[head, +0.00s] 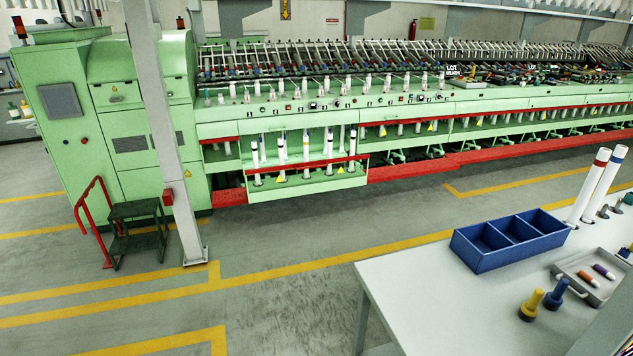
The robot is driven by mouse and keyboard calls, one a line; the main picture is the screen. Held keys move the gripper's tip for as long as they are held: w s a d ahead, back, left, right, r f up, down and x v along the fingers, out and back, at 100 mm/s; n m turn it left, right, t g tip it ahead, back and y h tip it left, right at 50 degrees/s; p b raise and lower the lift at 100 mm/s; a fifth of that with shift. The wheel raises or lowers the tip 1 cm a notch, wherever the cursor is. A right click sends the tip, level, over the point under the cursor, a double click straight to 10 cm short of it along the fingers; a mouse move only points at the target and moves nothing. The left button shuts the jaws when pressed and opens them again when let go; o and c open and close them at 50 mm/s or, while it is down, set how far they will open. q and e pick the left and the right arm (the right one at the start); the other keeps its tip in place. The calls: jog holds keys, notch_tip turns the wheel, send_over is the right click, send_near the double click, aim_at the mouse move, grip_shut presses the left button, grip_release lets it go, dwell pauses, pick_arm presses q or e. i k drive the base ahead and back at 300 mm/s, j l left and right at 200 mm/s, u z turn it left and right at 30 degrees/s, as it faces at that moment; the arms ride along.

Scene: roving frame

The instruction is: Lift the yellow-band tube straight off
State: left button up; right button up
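Several white tubes stand upright in a row on the green machine's low front section, behind a red rail. A neighbouring tube (254,153) has a dark band. Two larger white tubes stand tilted in the picture on the table at the right, one with a red band (597,180) and one with a blue band (612,172). Neither of my grippers is in view.
A white table (420,290) fills the lower right, with a blue divided bin (482,262), a yellow peg-like piece (530,305), a blue one (556,294) and a grey tray (566,270). A grey post (160,120) and black steps (137,230) stand left. Open floor lies before the machine.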

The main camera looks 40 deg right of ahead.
aim_at(306, 157)
jog(key=i+j+z, duration=0.1)
jog(key=i+z, duration=0.25)
jog(key=i, duration=0.65)
jog(key=i+z, duration=0.2)
jog(key=i, duration=0.35)
jog(key=i+z, duration=0.25)
jog(key=i, duration=0.3)
jog(key=i+j+z, duration=0.2)
jog(key=i, duration=0.35)
jog(key=i+j+z, duration=0.1)
jog(key=i+z, duration=0.15)
jog(key=i, duration=0.3)
jog(key=i+l+z, duration=0.3)
jog(key=i+z, duration=0.15)
jog(key=i, duration=0.75)
jog(key=i+j+z, duration=0.15)
jog(key=i+z, duration=0.3)
jog(key=i, duration=0.7)
